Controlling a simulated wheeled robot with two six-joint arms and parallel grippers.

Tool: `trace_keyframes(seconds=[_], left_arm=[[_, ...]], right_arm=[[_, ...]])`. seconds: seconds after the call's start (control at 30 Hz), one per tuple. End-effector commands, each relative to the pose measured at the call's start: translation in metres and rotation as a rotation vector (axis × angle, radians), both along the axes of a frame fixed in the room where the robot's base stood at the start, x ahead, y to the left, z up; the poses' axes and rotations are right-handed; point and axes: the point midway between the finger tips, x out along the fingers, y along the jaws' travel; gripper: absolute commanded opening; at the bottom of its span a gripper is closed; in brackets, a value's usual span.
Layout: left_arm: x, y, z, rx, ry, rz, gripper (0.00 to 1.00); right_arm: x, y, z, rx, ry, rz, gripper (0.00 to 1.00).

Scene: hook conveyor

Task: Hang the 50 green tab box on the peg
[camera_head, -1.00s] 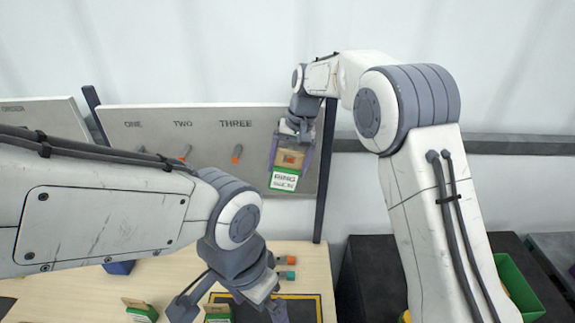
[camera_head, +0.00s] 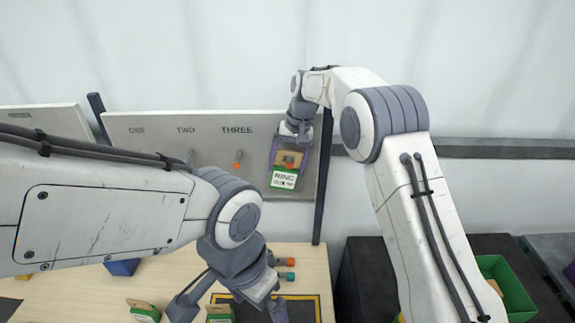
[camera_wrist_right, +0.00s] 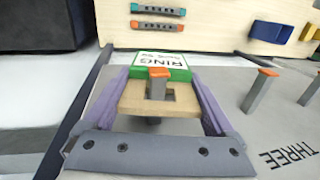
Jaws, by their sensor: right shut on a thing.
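My right gripper (camera_wrist_right: 160,110) is shut on the green tab box (camera_wrist_right: 165,62), holding it by its brown tab (camera_wrist_right: 135,97) in front of the board. The box label reads RING; its smaller print is unclear. In the right wrist view, an orange-tipped peg (camera_wrist_right: 159,73) shows through the hole in the tab. The head view also shows the box (camera_head: 284,180) hanging below the gripper, right of peg THREE (camera_head: 238,160). Any label above this peg is hidden by my gripper. My left gripper (camera_head: 230,308) is open and empty low over the table.
The board (camera_head: 215,185) has pegs under ONE, TWO and THREE. Two other green boxes (camera_head: 143,312) (camera_head: 220,314) stand on the wooden table (camera_head: 80,285) near my left gripper. A green bin (camera_head: 508,290) is at the right. My left arm covers much of the board's left part.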

Motion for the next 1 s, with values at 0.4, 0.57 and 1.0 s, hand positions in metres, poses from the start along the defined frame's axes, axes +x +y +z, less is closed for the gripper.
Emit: trace_keyframes(seconds=[0.4,0.57,1.0], left_arm=[[0.000,0.000,-0.001,0.000,0.000,0.000,1.00],[0.000,0.000,-0.001,0.000,0.000,0.000,1.00],[0.000,0.000,-0.019,-0.001,-0.001,0.000,1.00]], right_arm=[[0.008,-0.004,-0.005,-0.001,-0.020,-0.008,0.33],[0.008,-0.004,-0.005,-0.001,-0.020,-0.008,1.00],[0.005,-0.012,0.035,0.000,-0.030,-0.007,1.00]])
